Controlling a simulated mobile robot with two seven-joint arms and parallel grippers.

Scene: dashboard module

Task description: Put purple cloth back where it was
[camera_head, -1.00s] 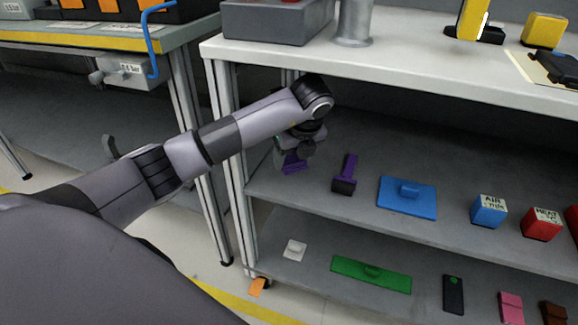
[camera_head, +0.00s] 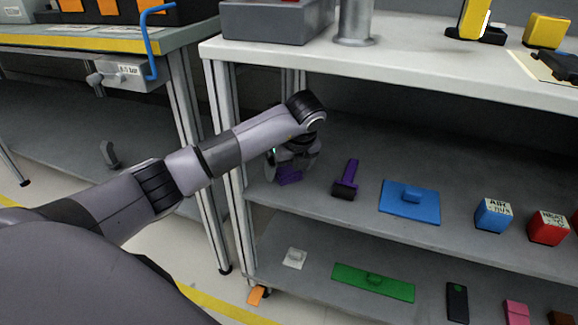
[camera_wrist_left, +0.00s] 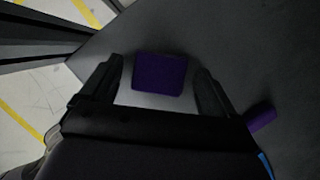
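The purple cloth (camera_head: 289,177) is a small dark purple block-like piece on the left end of the upper shelf (camera_head: 330,225). My left gripper (camera_head: 292,166) is directly over it. In the left wrist view the cloth (camera_wrist_left: 159,74) lies between the two fingers of the left gripper (camera_wrist_left: 160,68). The fingers are spread, with a gap on each side of the cloth, so the gripper is open around it. The cloth appears to rest on the grey shelf surface. My right gripper is not in view.
A purple-handled tool with a dark head (camera_head: 346,179) lies right of the gripper, then a blue plate (camera_head: 410,203), a blue box (camera_head: 492,214) and a red box (camera_head: 547,228). A shelf post (camera_head: 226,150) stands close left. The white worktop (camera_head: 420,62) is overhead.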

